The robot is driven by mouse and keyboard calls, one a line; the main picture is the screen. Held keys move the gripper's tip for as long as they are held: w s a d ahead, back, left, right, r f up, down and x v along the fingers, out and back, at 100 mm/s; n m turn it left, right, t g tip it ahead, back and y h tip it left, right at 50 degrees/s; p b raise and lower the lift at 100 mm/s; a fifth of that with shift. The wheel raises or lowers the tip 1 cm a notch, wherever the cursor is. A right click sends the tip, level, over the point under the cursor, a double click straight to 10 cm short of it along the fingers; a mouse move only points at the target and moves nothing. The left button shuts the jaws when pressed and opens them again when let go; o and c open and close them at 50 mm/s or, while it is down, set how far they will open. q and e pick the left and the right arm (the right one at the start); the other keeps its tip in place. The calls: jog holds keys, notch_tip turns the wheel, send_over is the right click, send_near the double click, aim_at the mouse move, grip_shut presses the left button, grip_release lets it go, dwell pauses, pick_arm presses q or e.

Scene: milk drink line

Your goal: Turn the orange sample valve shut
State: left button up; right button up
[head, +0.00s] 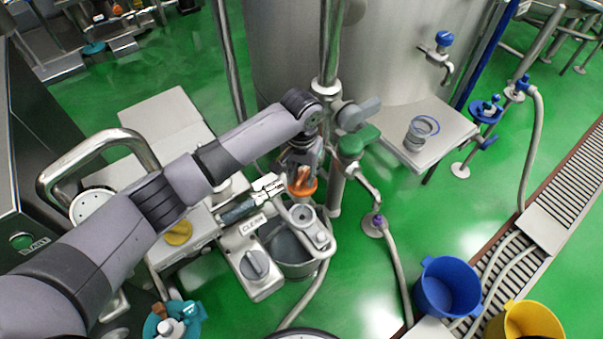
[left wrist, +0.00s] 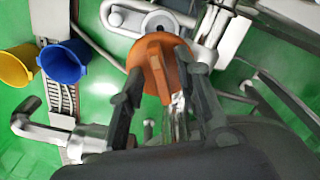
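The orange sample valve (head: 302,187) has a round disc with a raised bar across it. It sits above the small grey sink beside the tank. My left gripper (head: 303,172) is over it, pointing down. In the left wrist view the orange valve (left wrist: 159,68) lies between the two fingers of my left gripper (left wrist: 160,66). The fingers stand apart, one on each side of the raised bar, with gaps between them and the bar. The fingertips overlap the disc's edges; I cannot tell whether they touch it. My right gripper is in neither view.
A green valve handle (head: 358,140) and a pipe stand just right of the gripper. The CLEAN panel (head: 250,255) and a yellow knob (head: 178,232) are at left. A blue bucket (head: 447,288) and yellow bucket (head: 525,322) stand at lower right. Green floor is open between.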

pick_arm(q)
grip_shut()
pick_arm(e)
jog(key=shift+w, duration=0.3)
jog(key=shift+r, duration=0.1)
pick_arm(q)
jog(key=shift+r+m+p, duration=0.15)
jog(key=shift+m+p, duration=0.95)
jog(key=shift+m, duration=0.1)
jog(key=shift+m+p, duration=0.8)
jog(key=shift+m, duration=1)
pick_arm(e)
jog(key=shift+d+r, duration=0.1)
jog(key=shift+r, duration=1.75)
pick_arm(q)
grip_release()
